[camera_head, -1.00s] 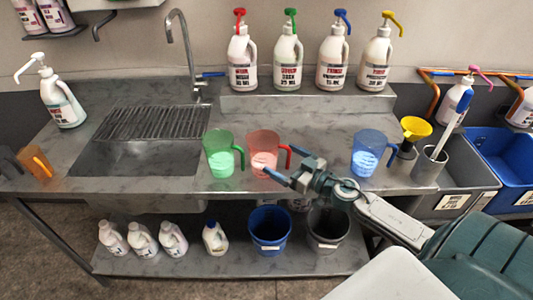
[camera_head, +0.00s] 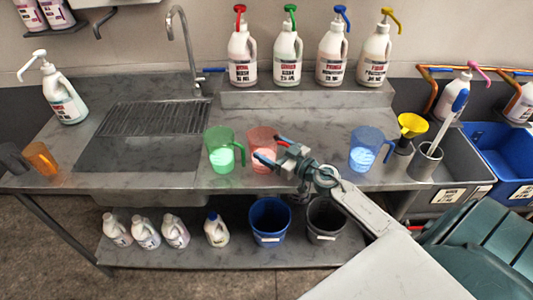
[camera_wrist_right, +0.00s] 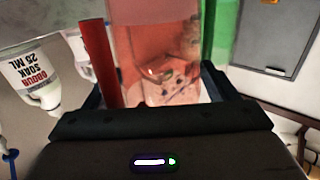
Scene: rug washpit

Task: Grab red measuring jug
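The red measuring jug (camera_head: 262,148) stands upright on the steel counter, just right of the green jug. My right gripper (camera_head: 271,157) is at its right side, by the red handle (camera_head: 284,140), and covers part of the jug. In the right wrist view the jug (camera_wrist_right: 158,55) and its handle (camera_wrist_right: 97,62) lie between the two spread fingers of the gripper (camera_wrist_right: 155,90). The gripper looks open; whether a finger touches the jug I cannot tell. My left gripper is not in view.
A green jug (camera_head: 219,150) stands close left, a blue jug (camera_head: 365,150) further right. Orange (camera_head: 40,157) and grey jugs are at the far left. Pump bottles (camera_head: 287,58) line the back shelf. A yellow funnel (camera_head: 411,125) and a sink (camera_head: 145,150) flank the counter.

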